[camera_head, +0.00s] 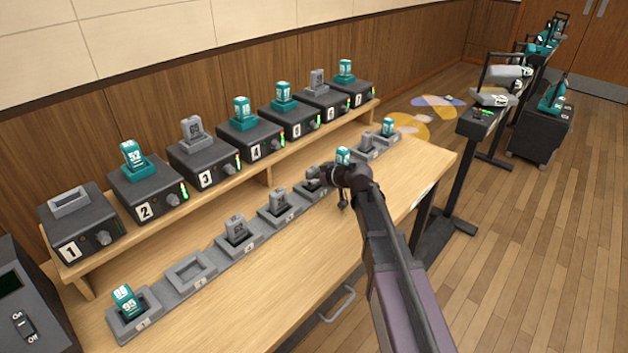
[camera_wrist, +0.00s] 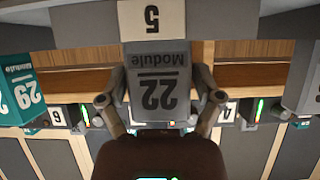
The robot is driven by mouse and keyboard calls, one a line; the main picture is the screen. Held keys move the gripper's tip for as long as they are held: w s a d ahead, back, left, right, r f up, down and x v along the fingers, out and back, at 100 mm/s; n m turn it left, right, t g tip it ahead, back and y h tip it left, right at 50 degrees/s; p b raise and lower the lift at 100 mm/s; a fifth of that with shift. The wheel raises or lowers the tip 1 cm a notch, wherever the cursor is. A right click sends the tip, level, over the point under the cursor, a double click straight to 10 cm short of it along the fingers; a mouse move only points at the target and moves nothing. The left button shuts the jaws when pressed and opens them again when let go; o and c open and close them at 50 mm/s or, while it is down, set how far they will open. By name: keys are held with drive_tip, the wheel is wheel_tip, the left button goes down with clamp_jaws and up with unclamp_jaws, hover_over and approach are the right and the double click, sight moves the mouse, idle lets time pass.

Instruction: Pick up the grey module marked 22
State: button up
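The grey module marked 22 (camera_wrist: 160,90) appears upside down in the middle of the wrist view, in front of the tag 5. In the head view a grey module (camera_head: 313,183) in the fifth holder of the front row is partly covered by my gripper (camera_head: 336,178). In the wrist view the two fingers of my gripper (camera_wrist: 160,75) lie either side of module 22, very close to its sides. I cannot tell whether they touch it. The module's lower end looks seated in its grey holder (camera_wrist: 238,22).
A teal module marked 29 (camera_wrist: 20,88) and a grey module (camera_wrist: 303,85) flank it in the wrist view. Behind, numbered black units (camera_head: 205,160) stand on a raised wooden shelf (camera_head: 205,203). The second front holder (camera_head: 192,282) is empty. The table's front strip (camera_head: 290,280) is clear.

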sight(312, 168)
drive_tip(key=c, duration=0.5)
drive_tip(key=shift+r, duration=0.1)
wheel_tip(312, 168, up, 3)
drive_tip(key=p, duration=0.3)
drive_tip(key=shift+r+p, duration=0.2)
drive_tip(key=shift+p, duration=0.15)
drive_tip(key=s, duration=0.5)
drive_tip(key=s+d+r+p, duration=0.1)
drive_tip(key=s, duration=0.4)
drive_tip(key=s+d, duration=0.1)
drive_tip(key=s, duration=0.5)
drive_tip(key=shift+r, duration=0.2)
